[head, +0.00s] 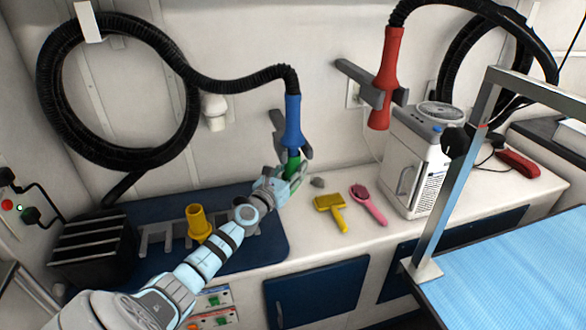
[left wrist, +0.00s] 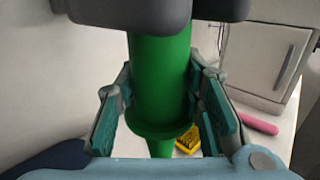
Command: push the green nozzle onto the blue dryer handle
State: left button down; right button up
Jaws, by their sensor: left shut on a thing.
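The blue dryer handle (head: 292,122) hangs upright from its black hose in a grey wall bracket (head: 278,124). The green nozzle (head: 292,163) is directly below the handle, upright. My left gripper (head: 290,174) is shut on it from below. In the left wrist view the green nozzle (left wrist: 162,80) stands between the two teal-padded fingers, its wider rim low down. Its top end passes behind dark grey parts (left wrist: 130,15), so I cannot tell whether it touches or sits on the handle. My right gripper is not in view.
A yellow brush (head: 330,208) and a pink brush (head: 368,205) lie on the counter. A red dryer handle (head: 388,80) and a white machine (head: 412,165) are to the right.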

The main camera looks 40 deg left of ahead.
pick_arm(q)
jog(key=c, duration=1)
grip_release()
jog(key=s+d, duration=0.2)
jog(key=s, duration=1)
jog(key=shift+f, duration=0.25)
jog(key=shift+w, duration=0.1)
